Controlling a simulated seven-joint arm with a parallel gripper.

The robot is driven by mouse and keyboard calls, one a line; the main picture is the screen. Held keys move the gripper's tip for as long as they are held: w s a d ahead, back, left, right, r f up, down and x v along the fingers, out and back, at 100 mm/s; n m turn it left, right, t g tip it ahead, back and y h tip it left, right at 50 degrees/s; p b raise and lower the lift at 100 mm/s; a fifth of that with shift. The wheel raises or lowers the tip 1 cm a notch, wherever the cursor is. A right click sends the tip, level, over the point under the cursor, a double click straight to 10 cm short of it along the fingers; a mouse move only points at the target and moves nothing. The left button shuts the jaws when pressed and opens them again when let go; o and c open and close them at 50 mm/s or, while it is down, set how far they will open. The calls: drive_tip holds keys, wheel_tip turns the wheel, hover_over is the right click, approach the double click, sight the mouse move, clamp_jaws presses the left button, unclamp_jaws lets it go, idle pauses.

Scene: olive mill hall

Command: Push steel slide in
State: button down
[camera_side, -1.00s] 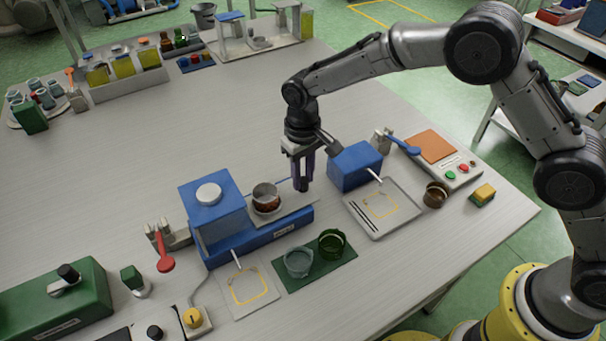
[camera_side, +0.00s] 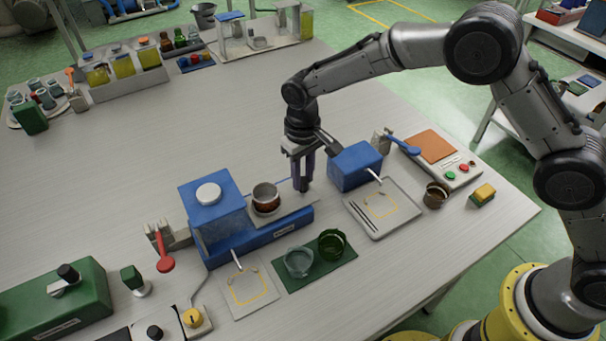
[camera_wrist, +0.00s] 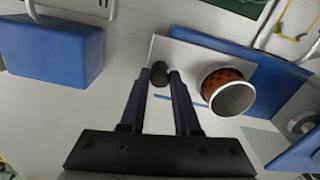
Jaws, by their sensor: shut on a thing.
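The steel slide (camera_side: 292,206) is a flat grey plate sticking out to the right from the blue press-like device (camera_side: 222,238), over its blue base. A steel cup (camera_side: 266,198) with reddish-brown showing stands on the slide, outside the device's blue housing. In the wrist view the cup (camera_wrist: 228,92) is right of my fingers, on the grey slide (camera_wrist: 185,58). My gripper (camera_side: 303,188) points down at the slide's right end. In the wrist view its fingers (camera_wrist: 164,74) are shut on a small dark round knob (camera_wrist: 158,70) at the slide's edge.
A blue block (camera_side: 355,166) stands close right of my gripper. A green mat (camera_side: 312,279) in front holds a clear glass and a green one.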

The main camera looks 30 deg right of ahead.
sight(256, 208)
drive_tip(key=a, duration=1.1)
drive_tip(key=shift+a+r, duration=0.15)
drive_tip(key=shift+a, duration=0.2)
drive_tip(key=c, duration=0.6)
unclamp_jaws()
drive_tip(key=d, duration=1.2)
drive_tip(key=shift+r, duration=0.1)
wheel_tip(256, 208, up, 14)
drive_tip(key=shift+s+d+r+m+t+y, duration=0.1)
drive_tip(key=shift+s+d+r+m+t, duration=0.25)
drive_tip(key=shift+d+r, duration=1.25)
drive_tip(key=shift+s+d+r+m+t+y, duration=0.1)
drive_tip(key=shift+s+d+r+t, duration=0.4)
drive_tip(key=shift+d+r, duration=1.1)
drive_tip(key=shift+s+d+r+m+t+y, duration=0.2)
drive_tip(key=shift+s+d+r, duration=0.45)
drive_tip(key=shift+r, duration=1.75)
